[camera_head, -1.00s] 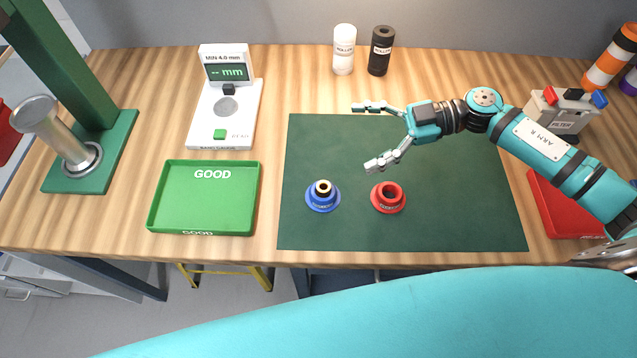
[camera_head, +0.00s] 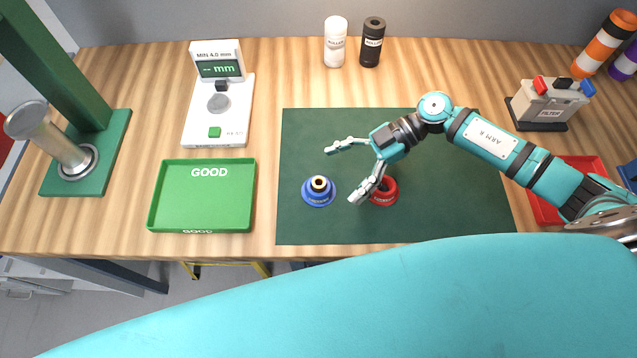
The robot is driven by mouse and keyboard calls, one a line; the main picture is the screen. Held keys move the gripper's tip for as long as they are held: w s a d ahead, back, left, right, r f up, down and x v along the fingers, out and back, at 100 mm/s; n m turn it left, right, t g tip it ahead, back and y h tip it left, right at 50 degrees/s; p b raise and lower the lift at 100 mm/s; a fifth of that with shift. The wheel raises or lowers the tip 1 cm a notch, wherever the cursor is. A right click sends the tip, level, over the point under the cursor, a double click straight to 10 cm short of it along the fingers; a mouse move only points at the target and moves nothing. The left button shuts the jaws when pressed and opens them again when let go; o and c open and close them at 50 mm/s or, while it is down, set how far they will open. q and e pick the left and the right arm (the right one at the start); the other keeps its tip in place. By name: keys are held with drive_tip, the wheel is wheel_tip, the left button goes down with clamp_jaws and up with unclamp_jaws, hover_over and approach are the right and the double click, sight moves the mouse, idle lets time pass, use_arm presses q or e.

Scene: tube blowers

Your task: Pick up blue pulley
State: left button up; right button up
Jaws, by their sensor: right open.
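The blue pulley (camera_head: 318,193) sits upright on the dark green mat (camera_head: 440,215), with a brass and black centre on top. The red pulley (camera_head: 384,192) stands to its right on the mat, partly hidden by a finger of my right gripper. My right gripper (camera_head: 343,173) is open and empty, reaching in from the right. Its fingertips are above and to the right of the blue pulley, one beyond it and one to its near right. It does not appear to touch the blue pulley. My left gripper does not show.
A green GOOD tray (camera_head: 203,195) lies to the left, with a white thickness gauge (camera_head: 218,105) behind it. A red tray (camera_head: 560,180) is at the right, partly hidden by my arm. White and black rollers (camera_head: 335,42) stand at the back. A filter box (camera_head: 550,103) stands at the right.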

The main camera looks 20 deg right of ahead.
sight(325, 182)
drive_tip(key=x, duration=0.1)
drive_tip(key=p+x, duration=0.1)
drive_tip(key=x, duration=0.1)
drive_tip(key=w+p+x, duration=0.1)
drive_tip(key=shift+s+a+f, duration=0.1)
drive_tip(key=shift+a+f, duration=0.1)
drive_tip(key=shift+a, duration=0.15)
drive_tip(key=shift+a+f, duration=0.25)
drive_tip(key=shift+a, duration=0.1)
drive_tip(key=shift+s, duration=0.1)
drive_tip(key=c, duration=1.6)
